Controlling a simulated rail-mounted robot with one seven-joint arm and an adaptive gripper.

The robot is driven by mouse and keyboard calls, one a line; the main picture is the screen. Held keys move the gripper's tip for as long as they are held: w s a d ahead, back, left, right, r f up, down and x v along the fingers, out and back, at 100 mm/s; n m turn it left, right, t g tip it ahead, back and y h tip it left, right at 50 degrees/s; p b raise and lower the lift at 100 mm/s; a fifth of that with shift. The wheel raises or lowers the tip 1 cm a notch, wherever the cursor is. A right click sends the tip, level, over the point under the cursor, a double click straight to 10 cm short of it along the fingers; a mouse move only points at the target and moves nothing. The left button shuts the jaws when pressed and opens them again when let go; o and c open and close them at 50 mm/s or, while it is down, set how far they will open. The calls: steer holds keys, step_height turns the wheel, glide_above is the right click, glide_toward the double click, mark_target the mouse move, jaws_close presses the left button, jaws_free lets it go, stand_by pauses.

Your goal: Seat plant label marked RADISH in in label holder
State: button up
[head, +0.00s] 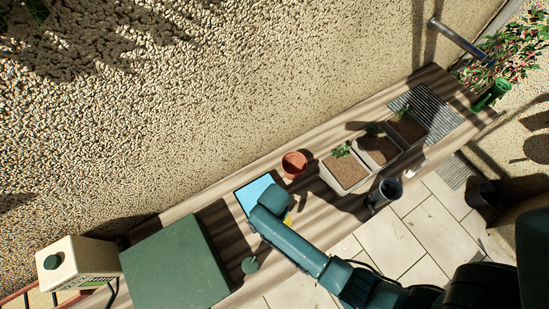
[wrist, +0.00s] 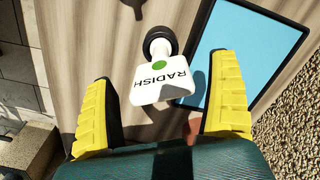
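The white plant label (wrist: 163,84) reads RADISH and has a green dot. It lies between the fingers of my gripper (wrist: 164,70) in the wrist view, with a visible gap to each yellow finger. My gripper is open. A dark round piece with a grey centre (wrist: 160,43), which looks like the label holder, is at the label's far end. I cannot tell whether the label is in it or only overlaps it. In the head view my gripper (head: 287,217) is low over the bench beside the blue panel; my arm hides the label there.
The blue dark-framed panel (wrist: 250,65) lies right of the label. A terracotta pot (head: 294,163), seedling trays (head: 346,171) and a dark cup (head: 385,193) stand further along the wooden bench (head: 240,159). A large green box (head: 175,262) and cream canister (head: 78,262) are at left.

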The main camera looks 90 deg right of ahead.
step_height(320, 180, up, 12)
stand_by(0.6)
stand_by(0.5)
